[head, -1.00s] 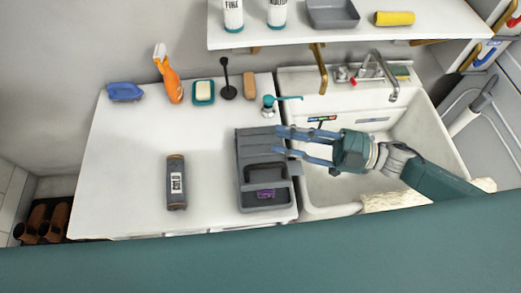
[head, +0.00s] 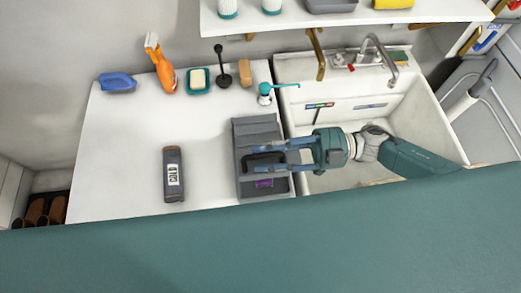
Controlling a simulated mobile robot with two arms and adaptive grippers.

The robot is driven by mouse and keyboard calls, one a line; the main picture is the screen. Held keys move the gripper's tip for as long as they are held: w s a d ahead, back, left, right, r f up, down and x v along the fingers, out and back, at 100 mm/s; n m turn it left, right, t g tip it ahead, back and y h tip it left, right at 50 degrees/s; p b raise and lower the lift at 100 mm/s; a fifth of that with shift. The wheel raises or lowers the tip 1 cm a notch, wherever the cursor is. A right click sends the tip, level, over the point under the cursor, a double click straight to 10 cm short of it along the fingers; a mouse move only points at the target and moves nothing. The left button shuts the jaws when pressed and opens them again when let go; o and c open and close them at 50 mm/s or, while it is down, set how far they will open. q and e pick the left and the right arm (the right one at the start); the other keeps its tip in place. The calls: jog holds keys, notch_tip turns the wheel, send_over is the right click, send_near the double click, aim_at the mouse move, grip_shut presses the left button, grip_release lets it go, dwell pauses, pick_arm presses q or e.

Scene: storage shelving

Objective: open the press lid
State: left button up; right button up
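The grey press (head: 256,128) stands on the white counter beside the sink. Its dark handle (head: 258,158) lies across the front part, and a purple patch (head: 264,183) shows in the opening below it. My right gripper (head: 256,158) comes in from the right over the sink. Its two blue-grey fingers are apart, one on the far side and one on the near side of the handle. I cannot tell whether they touch it. The lid looks down. My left gripper is not in view.
A dark bottle (head: 174,174) lies on the counter left of the press. A blue cloth (head: 117,82), orange spray bottle (head: 162,66), soap dish (head: 198,82), black plunger-like tool (head: 222,78) and teal-topped dispenser (head: 266,94) line the back. The white sink (head: 433,115) is right.

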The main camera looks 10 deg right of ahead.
jog(key=shift+a, duration=0.5)
grip_shut()
jog(key=shift+w, duration=0.1)
